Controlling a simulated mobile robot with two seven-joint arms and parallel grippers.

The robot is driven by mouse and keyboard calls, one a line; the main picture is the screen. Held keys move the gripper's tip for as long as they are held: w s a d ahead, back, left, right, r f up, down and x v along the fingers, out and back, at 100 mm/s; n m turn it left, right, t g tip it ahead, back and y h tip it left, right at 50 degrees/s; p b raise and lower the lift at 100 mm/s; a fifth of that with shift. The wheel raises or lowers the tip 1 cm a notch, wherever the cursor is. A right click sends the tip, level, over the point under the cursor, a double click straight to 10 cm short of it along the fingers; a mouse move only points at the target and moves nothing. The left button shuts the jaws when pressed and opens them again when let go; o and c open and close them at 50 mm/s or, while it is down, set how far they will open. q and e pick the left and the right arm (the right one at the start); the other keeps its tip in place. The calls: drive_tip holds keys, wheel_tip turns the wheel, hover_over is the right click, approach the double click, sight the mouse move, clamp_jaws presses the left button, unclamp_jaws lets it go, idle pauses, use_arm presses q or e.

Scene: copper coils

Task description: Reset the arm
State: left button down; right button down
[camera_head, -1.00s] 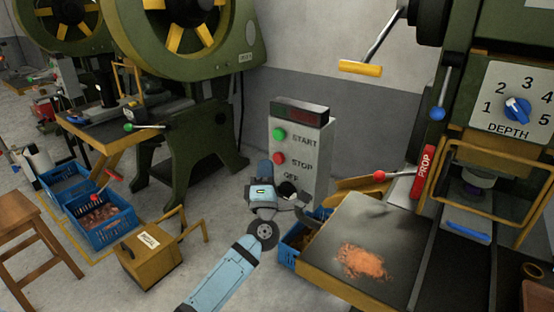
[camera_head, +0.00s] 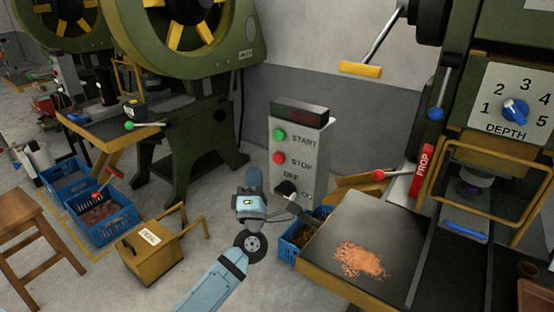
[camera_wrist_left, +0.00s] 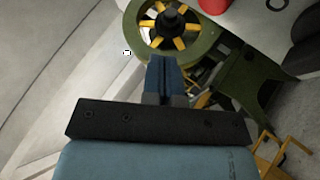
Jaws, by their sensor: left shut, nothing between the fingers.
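My left arm comes up from the bottom of the head view. Its left gripper (camera_head: 254,175) points upward, just left of the grey control box (camera_head: 312,168) and apart from it in the picture. In the left wrist view the two blue fingers (camera_wrist_left: 162,75) are together with nothing between them. The box carries a green START button (camera_head: 279,135), a red STOP button (camera_head: 279,158) and a black OFF/ON knob (camera_head: 286,188). The wrist partly covers the area beside the knob. My right gripper is not in view.
A press table (camera_head: 335,285) with copper bits (camera_head: 360,262) stands at the right. A blue crate (camera_head: 290,250) sits beside it. A yellow box (camera_head: 150,260) with a handle is on the floor at left. A green press (camera_head: 185,140) stands behind. Floor between is open.

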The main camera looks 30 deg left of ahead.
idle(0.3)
